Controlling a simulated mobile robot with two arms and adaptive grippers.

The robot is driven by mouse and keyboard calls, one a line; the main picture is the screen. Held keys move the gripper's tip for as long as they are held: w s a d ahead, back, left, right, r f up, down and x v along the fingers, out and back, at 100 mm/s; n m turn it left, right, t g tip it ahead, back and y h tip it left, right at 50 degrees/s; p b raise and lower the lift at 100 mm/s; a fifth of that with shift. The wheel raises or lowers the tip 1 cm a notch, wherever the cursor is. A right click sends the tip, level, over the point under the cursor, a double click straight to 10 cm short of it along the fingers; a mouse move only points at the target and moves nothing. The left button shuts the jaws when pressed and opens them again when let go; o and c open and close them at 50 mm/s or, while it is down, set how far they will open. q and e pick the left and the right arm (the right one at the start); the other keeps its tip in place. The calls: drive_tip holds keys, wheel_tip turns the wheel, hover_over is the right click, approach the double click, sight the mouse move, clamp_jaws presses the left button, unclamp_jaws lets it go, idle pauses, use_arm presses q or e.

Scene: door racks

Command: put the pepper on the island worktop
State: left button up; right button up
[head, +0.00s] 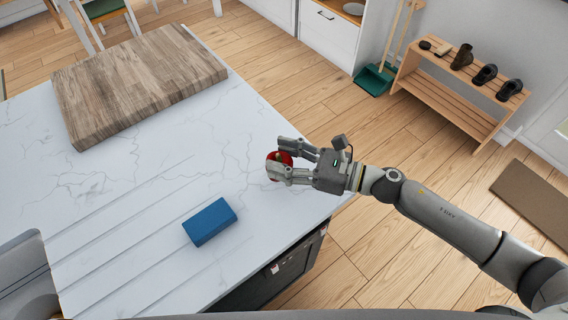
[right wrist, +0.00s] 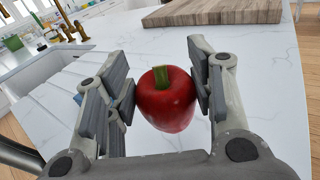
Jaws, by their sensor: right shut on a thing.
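The pepper (head: 279,160) is red with a green stem, and it also shows upright in the right wrist view (right wrist: 167,101). My right gripper (head: 284,163) is shut on it, with one finger on each side. Gripper and pepper are over the right edge area of the island worktop (head: 150,190), a white marble-look top. I cannot tell whether the pepper touches the top. My left gripper is out of view.
A blue block (head: 209,221) lies on the worktop nearer me. A thick wooden board (head: 135,82) covers the far left part. Grooves run along the left side. Clear marble lies between board and block. A shoe rack (head: 455,90) and green dustpan (head: 373,80) stand on the floor beyond.

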drive_tip(key=shift+w+f, duration=0.4)
drive_tip(key=shift+f, duration=0.05)
wheel_tip(320, 180, down, 2)
drive_tip(key=shift+f+p, duration=0.1)
drive_tip(key=shift+p, duration=0.4)
drive_tip(key=shift+f, duration=0.4)
drive_tip(key=shift+f, duration=0.1)
drive_tip(key=o, duration=1.1)
